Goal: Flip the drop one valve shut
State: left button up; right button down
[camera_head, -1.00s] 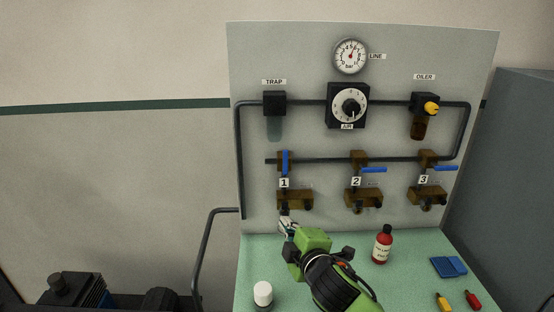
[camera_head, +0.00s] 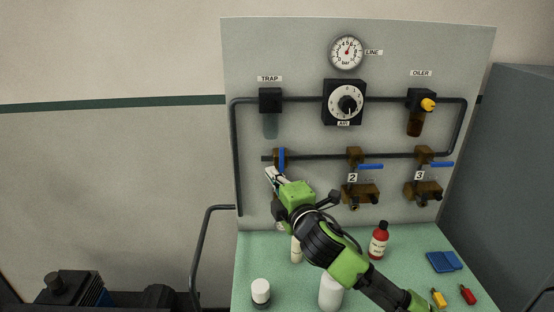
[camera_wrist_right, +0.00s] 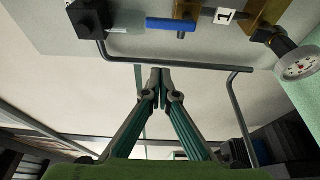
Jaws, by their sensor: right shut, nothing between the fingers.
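The drop one valve has a blue lever (camera_head: 281,159) that stands upright, in line with its drop. The lever also shows in the right wrist view (camera_wrist_right: 170,24), beside the number 1 label (camera_wrist_right: 224,16). My right gripper (camera_head: 269,174) hides the valve's lower part and label in the head view. It is just below and left of the lever. In the wrist view its fingertips (camera_wrist_right: 160,74) are together and empty, with a gap in the picture between them and the lever. Whether they touch anything cannot be told. My left gripper is not in view.
The drop two lever (camera_head: 369,167) and drop three lever (camera_head: 442,164) lie horizontal to the right. The trap bowl (camera_head: 270,125) hangs above the first drop. A red bottle (camera_head: 379,241) and a white-capped jar (camera_head: 261,291) stand on the green bench (camera_head: 405,250).

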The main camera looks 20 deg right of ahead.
aim_at(281, 157)
jog(key=w+p, duration=0.3)
jog(key=w, duration=0.5)
jog(key=d+p, duration=0.1)
jog(key=s+d+p, duration=0.1)
jog(key=d, duration=0.1)
jog(key=shift+s+d, duration=0.1)
jog(key=shift+d, duration=0.1)
jog(key=shift+f, duration=0.1)
